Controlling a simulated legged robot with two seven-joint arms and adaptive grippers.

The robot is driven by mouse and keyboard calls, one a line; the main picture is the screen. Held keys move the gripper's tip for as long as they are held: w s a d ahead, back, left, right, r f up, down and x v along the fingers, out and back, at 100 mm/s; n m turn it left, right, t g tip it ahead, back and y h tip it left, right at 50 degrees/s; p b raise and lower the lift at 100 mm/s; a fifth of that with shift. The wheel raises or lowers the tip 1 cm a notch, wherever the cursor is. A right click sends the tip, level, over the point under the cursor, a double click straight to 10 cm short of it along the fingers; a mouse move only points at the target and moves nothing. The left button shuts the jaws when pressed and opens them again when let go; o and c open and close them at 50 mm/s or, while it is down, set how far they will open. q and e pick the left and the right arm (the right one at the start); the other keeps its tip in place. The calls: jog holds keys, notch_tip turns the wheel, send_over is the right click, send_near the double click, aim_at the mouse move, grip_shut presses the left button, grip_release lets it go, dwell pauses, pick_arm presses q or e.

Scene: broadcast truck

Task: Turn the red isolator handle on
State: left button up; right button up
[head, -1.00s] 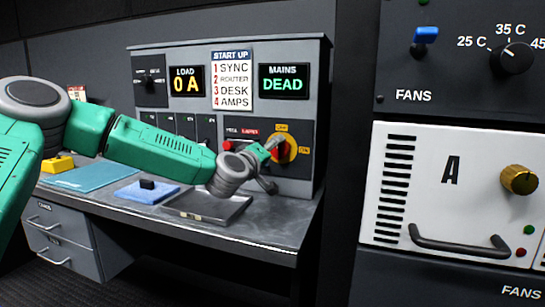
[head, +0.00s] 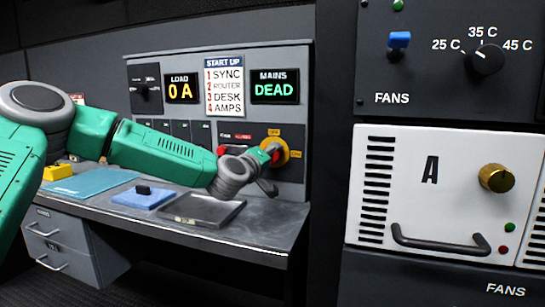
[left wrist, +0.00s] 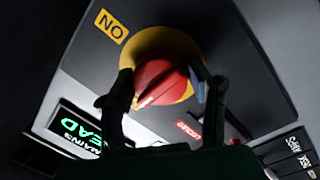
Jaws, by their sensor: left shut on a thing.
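The red isolator handle (left wrist: 158,82) sits on a round yellow plate (head: 283,151) on the grey panel of the desk console. A yellow ON label (left wrist: 110,26) is beside the plate in the left wrist view. My left gripper (left wrist: 165,84) has one dark finger on each side of the red handle and is shut on it. In the head view my left gripper (head: 268,152) covers part of the handle. The MAINS display (head: 274,87) reads DEAD and the LOAD display (head: 182,89) reads 0 A. My right gripper is out of view.
On the desk (head: 260,228) lie a dark tray (head: 205,211), a blue mat with a black block (head: 143,189), a light blue sheet (head: 92,182) and a yellow thing (head: 58,172). A rack with FANS controls (head: 434,60) and a white unit (head: 440,190) stands at right.

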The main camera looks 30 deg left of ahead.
pick_arm(q)
jog(key=shift+a+r+m+p, duration=0.25)
jog(key=shift+m+p, duration=0.05)
jog(key=shift+p, duration=0.15)
jog(key=m+p, duration=0.4)
jog(key=p, duration=0.1)
jog(key=shift+r+g, duration=0.2)
jog(key=shift+g, duration=0.1)
jog(key=m+p, duration=0.4)
jog(key=m, duration=0.1)
jog(key=shift+w+d+y, duration=0.1)
jog(key=shift+y, duration=0.3)
jog(key=m+p, duration=0.2)
jog(key=m, duration=0.1)
jog(key=shift+m+g, duration=0.3)
jog(key=shift+m+y+p, duration=0.4)
jog(key=shift+m+p, duration=0.15)
jog(key=shift+m, duration=1.15)
jog(key=shift+f, duration=0.1)
jog(key=o, duration=1.2)
jog(key=shift+c, duration=0.2)
jog(key=shift+f, duration=0.15)
